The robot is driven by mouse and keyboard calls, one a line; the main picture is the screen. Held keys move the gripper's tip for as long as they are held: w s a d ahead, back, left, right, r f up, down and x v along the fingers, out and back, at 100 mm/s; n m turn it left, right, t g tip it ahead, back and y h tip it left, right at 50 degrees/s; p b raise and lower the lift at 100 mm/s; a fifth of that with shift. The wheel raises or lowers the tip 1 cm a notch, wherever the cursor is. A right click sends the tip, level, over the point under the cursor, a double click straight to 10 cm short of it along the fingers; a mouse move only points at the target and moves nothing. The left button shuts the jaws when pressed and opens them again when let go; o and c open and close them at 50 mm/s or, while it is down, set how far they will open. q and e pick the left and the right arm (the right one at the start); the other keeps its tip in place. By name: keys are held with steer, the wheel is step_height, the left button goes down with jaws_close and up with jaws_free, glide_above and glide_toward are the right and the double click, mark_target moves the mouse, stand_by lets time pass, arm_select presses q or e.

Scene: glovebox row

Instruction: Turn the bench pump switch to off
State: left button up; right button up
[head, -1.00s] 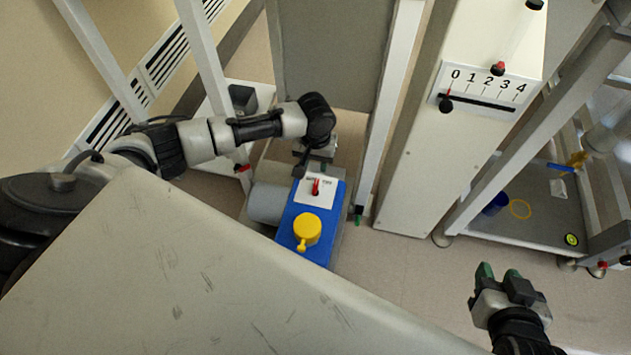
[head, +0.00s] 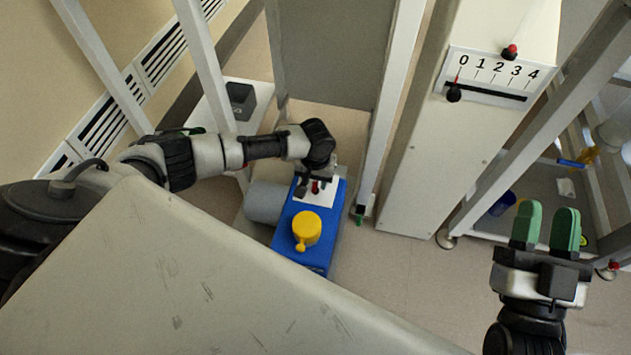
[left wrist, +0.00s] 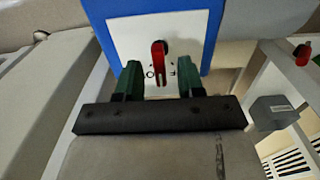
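The bench pump is a blue box (head: 288,241) with a grey motor (head: 267,203), standing low in the middle of the head view. A yellow knob (head: 306,229) sits on its top. Its red switch lever (left wrist: 159,60) is on a white plate (left wrist: 182,32), whose lettering is partly hidden. My left gripper (left wrist: 158,78) is open, with its green fingers on either side of the lever's end and gaps showing. In the head view, my left gripper (head: 316,182) covers part of the plate. My right gripper (head: 546,226) is open and empty at the lower right.
A white column with a 0 to 4 slider scale (head: 490,78) stands right of the pump. A frame post (head: 388,110) rises between them. A pale worn surface (head: 180,280) fills the lower left. A blue cup (head: 502,204) is on a low shelf at right.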

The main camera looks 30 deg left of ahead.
arm_select(q)
steer(key=shift+f, duration=0.3)
arm_select(e)
steer(key=shift+s+r+t, duration=0.2)
steer(key=shift+r+t, duration=0.2)
steer(key=shift+t, duration=0.1)
arm_select(q)
jaws_close()
